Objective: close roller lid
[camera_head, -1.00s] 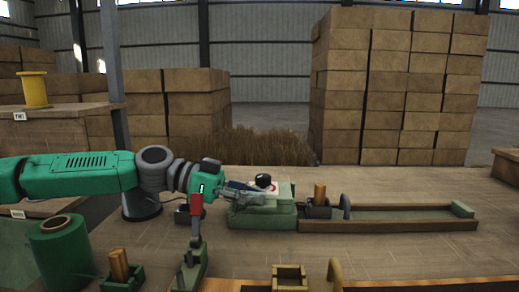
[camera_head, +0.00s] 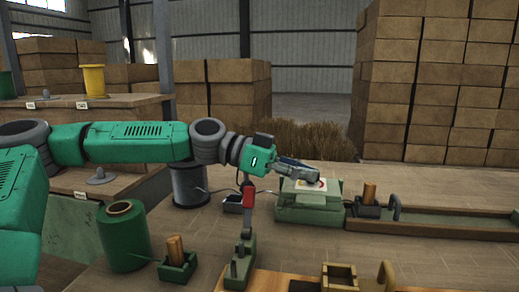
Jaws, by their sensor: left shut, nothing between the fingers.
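A green box-like unit (camera_head: 308,214) stands on the bench right of centre. A white label with a red mark (camera_head: 323,184) is on its top. I cannot tell which part is the roller lid, or how far it is closed. My left gripper (camera_head: 312,176) reaches in from the left over the top of this unit, its fingers shut and empty. It covers part of the top, and I cannot tell whether it touches it. My right gripper is not in view.
A long green trough (camera_head: 450,222) with a wooden rim runs right from the unit, a wooden peg (camera_head: 369,193) at its near end. A green lever stand (camera_head: 240,262), a green roll (camera_head: 124,236) and a pegged green block (camera_head: 177,262) stand in front.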

